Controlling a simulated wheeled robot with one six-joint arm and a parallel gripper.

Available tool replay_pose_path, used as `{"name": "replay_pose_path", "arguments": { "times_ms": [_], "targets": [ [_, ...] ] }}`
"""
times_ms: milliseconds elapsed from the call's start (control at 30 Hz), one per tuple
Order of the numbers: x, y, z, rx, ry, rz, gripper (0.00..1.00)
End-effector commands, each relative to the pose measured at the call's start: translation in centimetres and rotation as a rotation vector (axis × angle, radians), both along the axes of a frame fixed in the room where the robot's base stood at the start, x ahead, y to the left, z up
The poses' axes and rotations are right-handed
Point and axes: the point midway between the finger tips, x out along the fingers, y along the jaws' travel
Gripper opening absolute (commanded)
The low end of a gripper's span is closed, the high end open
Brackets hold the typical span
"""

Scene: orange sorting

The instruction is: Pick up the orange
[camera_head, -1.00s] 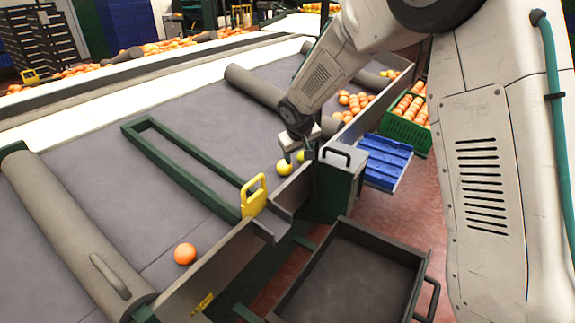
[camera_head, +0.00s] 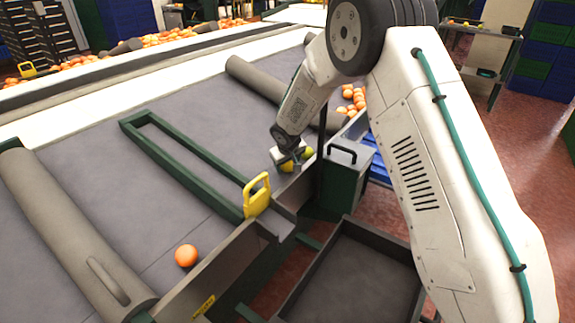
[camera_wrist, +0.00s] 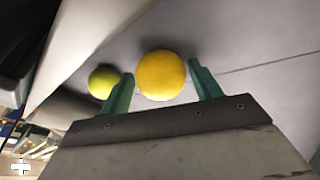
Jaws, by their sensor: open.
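My gripper (camera_wrist: 161,73) is open, with its green fingers on either side of a round yellow-orange fruit (camera_wrist: 160,76). A small gap shows at the right finger; I cannot tell whether the left one touches. In the head view my gripper (camera_head: 290,157) is low over the grey belt, with the yellow fruit (camera_head: 287,166) partly hidden under it. A yellow-green fruit (camera_wrist: 102,82) lies just outside the left finger, and it also shows in the head view (camera_head: 308,152). A single orange (camera_head: 186,255) lies apart on the belt at the lower left.
A dark side wall (camera_head: 222,262) with a yellow handle-like gate (camera_head: 257,196) edges the belt. A green frame (camera_head: 180,165) and grey rollers (camera_head: 70,230) stand on it. Several oranges (camera_head: 354,97) lie beyond my arm. A dark empty tray (camera_head: 350,285) stands below.

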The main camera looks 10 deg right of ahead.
Motion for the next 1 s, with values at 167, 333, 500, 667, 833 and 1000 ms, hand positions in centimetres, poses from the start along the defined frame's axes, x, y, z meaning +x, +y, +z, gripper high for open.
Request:
{"name": "replay_pose_path", "arguments": {
  "times_ms": [167, 333, 500, 667, 833, 1000],
  "targets": [
    [0.0, 0.1, 0.0, 0.0, 0.0, 0.002, 0.63],
    [0.0, 0.2, 0.0, 0.0, 0.0, 0.002, 0.27],
    [0.0, 0.2, 0.1, 0.0, 0.0, 0.002, 0.27],
    [0.0, 0.2, 0.9, 0.0, -0.003, 0.002, 0.27],
    [0.1, 0.2, 4.0, 0.0, -0.005, 0.002, 0.27],
    [0.0, 0.2, 7.4, 0.0, -0.005, 0.003, 0.27]
  ]
}}
